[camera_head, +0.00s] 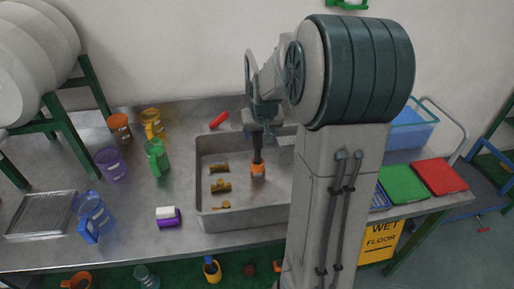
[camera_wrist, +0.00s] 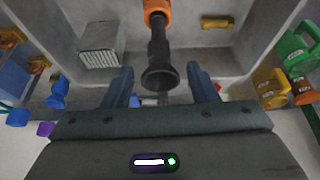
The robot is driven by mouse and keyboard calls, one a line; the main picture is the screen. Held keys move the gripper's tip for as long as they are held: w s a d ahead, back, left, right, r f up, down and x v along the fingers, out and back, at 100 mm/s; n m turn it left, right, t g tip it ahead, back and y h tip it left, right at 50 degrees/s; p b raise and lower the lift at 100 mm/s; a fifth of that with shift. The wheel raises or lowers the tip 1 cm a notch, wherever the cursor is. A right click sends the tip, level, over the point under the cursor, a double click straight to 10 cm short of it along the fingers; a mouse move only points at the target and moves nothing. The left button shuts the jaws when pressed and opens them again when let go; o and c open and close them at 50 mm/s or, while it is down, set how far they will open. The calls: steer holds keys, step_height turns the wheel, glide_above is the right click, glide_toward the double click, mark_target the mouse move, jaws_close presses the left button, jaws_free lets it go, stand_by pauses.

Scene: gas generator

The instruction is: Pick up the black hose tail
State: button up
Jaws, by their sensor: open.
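The black hose tail (camera_head: 257,154) stands roughly upright in the steel sink basin (camera_head: 243,218), with an orange nut (camera_head: 258,170) at its lower end. In the wrist view the black hose tail (camera_wrist: 158,55) points its flared end toward me, and the orange nut (camera_wrist: 157,9) is at its far end. My gripper (camera_wrist: 159,74) is open, with one finger on each side of the flared end and a visible gap to both. In the head view my gripper (camera_head: 262,134) is just above the hose tail. My arm hides part of the basin's right side.
Several brass fittings (camera_head: 220,187) lie in the basin left of the hose tail. A grey ribbed block (camera_wrist: 98,45) is also in the basin. Coloured jugs, including a green one (camera_head: 157,157), and a white-and-purple block (camera_head: 167,216) stand on the counter to the left.

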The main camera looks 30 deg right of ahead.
mark_target(258, 142)
steer(key=shift+p+x, duration=0.45)
steer(key=shift+x, duration=2.65)
steer(key=shift+s, duration=0.1)
steer(key=c, duration=1.1)
steer(key=shift+r, duration=0.1)
